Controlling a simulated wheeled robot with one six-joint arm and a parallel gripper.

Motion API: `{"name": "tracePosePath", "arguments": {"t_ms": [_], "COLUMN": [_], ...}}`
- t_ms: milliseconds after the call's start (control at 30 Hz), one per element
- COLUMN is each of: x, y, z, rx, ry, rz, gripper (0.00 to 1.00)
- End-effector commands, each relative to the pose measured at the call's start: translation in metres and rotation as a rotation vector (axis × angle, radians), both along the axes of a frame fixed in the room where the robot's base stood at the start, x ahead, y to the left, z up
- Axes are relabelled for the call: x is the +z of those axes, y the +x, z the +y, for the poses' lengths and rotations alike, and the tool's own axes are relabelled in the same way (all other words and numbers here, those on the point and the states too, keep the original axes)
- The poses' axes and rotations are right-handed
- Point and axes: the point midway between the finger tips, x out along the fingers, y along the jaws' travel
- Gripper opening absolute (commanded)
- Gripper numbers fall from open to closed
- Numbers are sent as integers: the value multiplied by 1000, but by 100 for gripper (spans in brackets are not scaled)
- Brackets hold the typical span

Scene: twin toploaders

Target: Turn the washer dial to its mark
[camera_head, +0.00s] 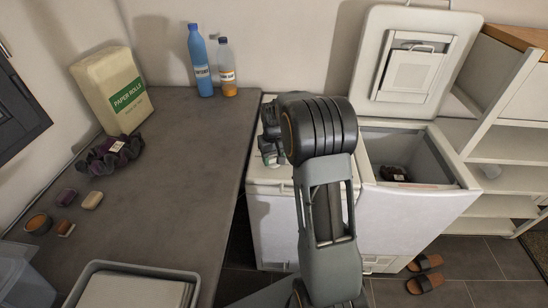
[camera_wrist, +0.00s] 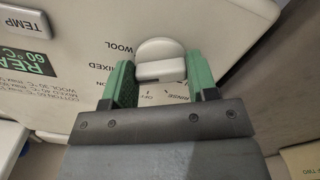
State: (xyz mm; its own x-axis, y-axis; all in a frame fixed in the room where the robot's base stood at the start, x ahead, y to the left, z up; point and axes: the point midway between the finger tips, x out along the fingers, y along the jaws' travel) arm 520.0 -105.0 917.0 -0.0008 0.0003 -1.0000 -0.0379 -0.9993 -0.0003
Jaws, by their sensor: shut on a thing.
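The washer dial (camera_wrist: 160,60) is a round, off-white knob with a raised grip bar, seen in the wrist view on a cream panel. My gripper (camera_wrist: 161,78) has its two green fingers on either side of the bar and is shut on it. The bar lies nearly level in that view. Words around the dial include WOOL, MIXED and OFF; others are partly covered by my gripper. I cannot make out a separate target mark. In the head view my gripper (camera_head: 270,152) is over the left machine (camera_head: 275,212), and my arm hides the dial.
The right machine (camera_head: 408,215) stands open with a dark item (camera_head: 394,174) inside. The counter (camera_head: 190,165) at left holds bottles, paper rolls and small items. Sandals (camera_head: 425,274) lie on the floor.

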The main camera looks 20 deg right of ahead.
Motion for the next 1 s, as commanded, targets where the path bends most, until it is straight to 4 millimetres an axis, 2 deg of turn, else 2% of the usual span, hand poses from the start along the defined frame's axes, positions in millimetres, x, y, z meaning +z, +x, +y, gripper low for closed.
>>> {"name": "tracePosePath", "arguments": {"t_ms": [1000], "x": [0], "y": [2], "z": [5], "rx": [-950], "ry": [0], "rz": [4], "gripper": [29]}}
